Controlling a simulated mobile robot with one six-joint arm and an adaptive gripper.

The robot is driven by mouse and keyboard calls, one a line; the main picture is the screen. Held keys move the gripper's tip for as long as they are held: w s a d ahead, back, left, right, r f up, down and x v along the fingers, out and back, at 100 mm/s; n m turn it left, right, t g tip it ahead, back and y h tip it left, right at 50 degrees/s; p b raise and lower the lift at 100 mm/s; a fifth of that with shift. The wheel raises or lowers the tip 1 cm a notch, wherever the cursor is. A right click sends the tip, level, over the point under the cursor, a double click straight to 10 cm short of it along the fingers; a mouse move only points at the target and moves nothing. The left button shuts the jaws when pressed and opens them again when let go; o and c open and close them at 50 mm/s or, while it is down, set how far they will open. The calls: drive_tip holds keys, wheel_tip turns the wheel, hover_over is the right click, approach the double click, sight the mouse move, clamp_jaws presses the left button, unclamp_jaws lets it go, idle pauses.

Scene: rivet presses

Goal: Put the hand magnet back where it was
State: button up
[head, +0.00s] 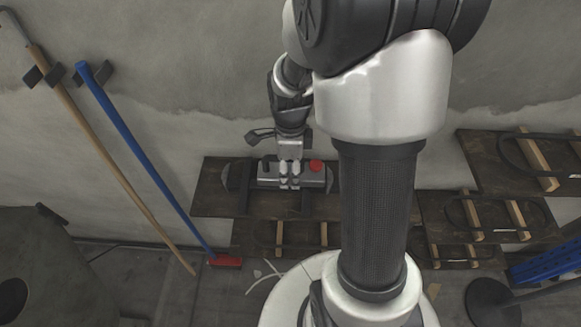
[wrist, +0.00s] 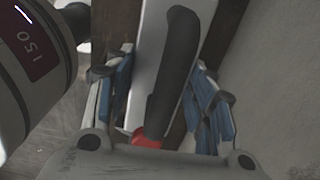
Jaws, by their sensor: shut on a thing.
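The hand magnet (head: 308,176) is a grey bar with a dark end at its left and a round red part at its right. In the wrist view its black handle (wrist: 178,65) with a red base runs between the fingers, over a pale bar. My gripper (head: 290,176) points down and is shut on the magnet's middle; its blue-padded fingers also show in the wrist view (wrist: 162,95) on both sides of the handle. The magnet is at the dark wooden shelf (head: 215,185) by the wall. I cannot tell whether it touches the shelf. The fingers hide part of its middle.
More wooden shelves with strap-like loops stand below (head: 250,243) and to the right (head: 470,220). A blue-handled broom (head: 135,150) and a wooden pole (head: 110,155) lean left. The shelf's left end looks bare.

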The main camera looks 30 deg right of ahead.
drive_tip(key=shift+f, duration=0.45)
drive_tip(key=o, duration=1.7)
drive_tip(key=shift+c, duration=0.2)
wheel_tip(320, 180, up, 13)
drive_tip(key=p, duration=0.4)
drive_tip(key=s+a+r+n+t, duration=0.2)
drive_tip(key=s+a+r+n, duration=0.3)
drive_tip(key=n, duration=0.7)
drive_tip(key=s+a+r+n+t, duration=0.2)
drive_tip(key=s+a+r+n, duration=0.3)
drive_tip(key=s+n, duration=0.3)
drive_tip(key=n, duration=0.4)
drive_tip(key=shift+s+a+r+n+t, duration=0.3)
drive_tip(key=shift+n, duration=0.1)
